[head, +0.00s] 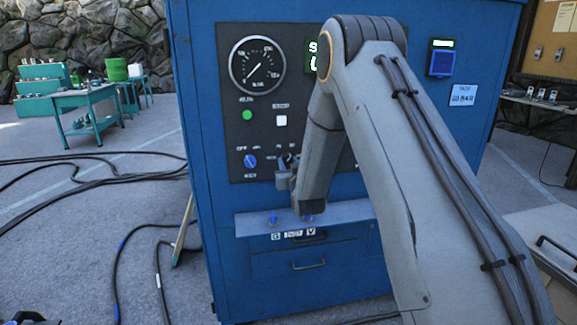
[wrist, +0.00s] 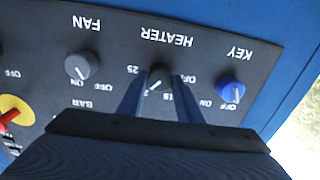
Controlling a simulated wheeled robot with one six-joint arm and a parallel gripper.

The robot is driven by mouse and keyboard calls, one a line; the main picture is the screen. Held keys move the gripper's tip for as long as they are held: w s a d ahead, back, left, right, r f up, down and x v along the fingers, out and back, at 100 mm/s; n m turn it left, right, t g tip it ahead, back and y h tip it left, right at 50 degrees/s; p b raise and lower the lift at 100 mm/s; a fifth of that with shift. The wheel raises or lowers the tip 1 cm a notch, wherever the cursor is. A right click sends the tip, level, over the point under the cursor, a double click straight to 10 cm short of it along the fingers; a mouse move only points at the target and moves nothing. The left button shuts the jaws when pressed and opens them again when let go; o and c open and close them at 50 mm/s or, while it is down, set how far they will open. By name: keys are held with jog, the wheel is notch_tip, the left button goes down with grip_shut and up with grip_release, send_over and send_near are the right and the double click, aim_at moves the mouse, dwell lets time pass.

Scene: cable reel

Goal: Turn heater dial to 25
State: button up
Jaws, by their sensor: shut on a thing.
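The heater dial (wrist: 159,73) is a dark round knob under the HEATER label, which appears upside down in the wrist view. My gripper (wrist: 160,85) has one finger on each side of the dial and is shut on it. The dial's white pointer line slants to the lower left in the picture, toward a partly hidden mark starting with 2. The 25 mark (wrist: 132,70) shows left of the dial, the 15 mark below it and OFF to the right. In the head view my gripper (head: 285,172) is at the blue cabinet's panel and the dial is hidden.
The grey fan dial (wrist: 81,66) and the blue key switch (wrist: 230,91) flank the heater dial closely. A red knob on a yellow disc (wrist: 14,112) is at the left edge. A narrow ledge (head: 255,224) juts out below the panel on the blue cabinet (head: 200,110).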

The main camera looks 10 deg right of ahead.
jog(key=m+b, duration=0.3)
jog(key=m, duration=0.2)
jog(key=m+b, duration=0.2)
jog(key=m, duration=0.3)
jog(key=shift+m+b, duration=0.35)
jog(key=shift+m, duration=0.05)
dwell(0.3)
jog(key=o, duration=1)
jog(key=shift+o, duration=0.2)
jog(key=shift+s, duration=0.1)
jog(key=s+b, duration=0.1)
jog(key=s, duration=0.6)
jog(key=shift+s, duration=0.3)
